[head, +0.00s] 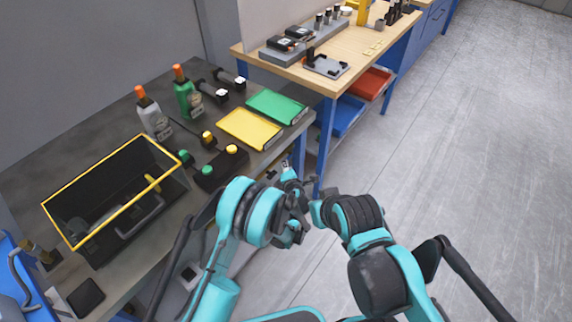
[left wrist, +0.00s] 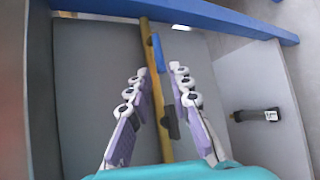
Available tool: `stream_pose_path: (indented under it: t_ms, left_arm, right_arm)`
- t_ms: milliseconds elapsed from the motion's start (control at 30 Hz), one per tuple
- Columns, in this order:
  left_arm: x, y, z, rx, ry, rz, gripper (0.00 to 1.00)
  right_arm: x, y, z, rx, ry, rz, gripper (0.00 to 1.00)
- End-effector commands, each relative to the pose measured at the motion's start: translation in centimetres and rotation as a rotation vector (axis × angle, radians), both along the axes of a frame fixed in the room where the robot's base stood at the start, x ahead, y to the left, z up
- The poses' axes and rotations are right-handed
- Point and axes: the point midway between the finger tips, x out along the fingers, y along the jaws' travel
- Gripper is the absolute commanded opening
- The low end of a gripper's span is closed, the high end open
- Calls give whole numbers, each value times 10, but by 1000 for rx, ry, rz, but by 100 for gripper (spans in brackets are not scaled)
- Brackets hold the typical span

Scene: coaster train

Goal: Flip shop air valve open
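In the left wrist view a brass-yellow pipe (left wrist: 148,35) runs down the middle, with a blue lever (left wrist: 157,53) lying roughly along it. I take this to be the shop air valve. My left gripper (left wrist: 160,76) is open, with one finger on each side of the pipe and the lever just beyond the fingertips. I cannot tell whether either finger touches the pipe. A dark part (left wrist: 169,122) shows beside the pipe, between the fingers. In the head view the valve is not visible, and my right gripper's fingers cannot be made out beside my arms.
A blue beam (left wrist: 190,12) crosses above the pipe. A black-handled item (left wrist: 256,115) shows at right. In the head view the workbench (head: 105,110) holds a yellow-rimmed bin (head: 62,193), a yellow tray (head: 250,128) and a green tray (head: 276,106). The floor (head: 470,130) at right is clear.

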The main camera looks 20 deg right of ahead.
Motion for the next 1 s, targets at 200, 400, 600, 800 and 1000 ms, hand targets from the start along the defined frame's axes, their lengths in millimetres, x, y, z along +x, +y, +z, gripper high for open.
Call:
stream_pose_path:
  t_ms: [200, 400, 600, 800, 1000]
  left_arm:
    - [-44, 5, 22, 1, -1, -3, 20]
    - [-67, 8, 33, 1, 0, 0, 20]
    - [-72, 9, 35, 1, 0, 0, 20]
    - [-72, 9, 35, 1, -1, 1, 20]
    - [-71, 9, 35, 1, -1, 1, 20]
  right_arm:
    - [0, 0, 0, 0, 0, 0, 0]
    - [0, 0, 0, 0, 0, 0, 0]
    - [0, 0, 0, 0, 0, 0, 0]
    - [0, 0, 0, 0, 0, 0, 0]
    - [0, 0, 0, 0, 0, 0, 0]
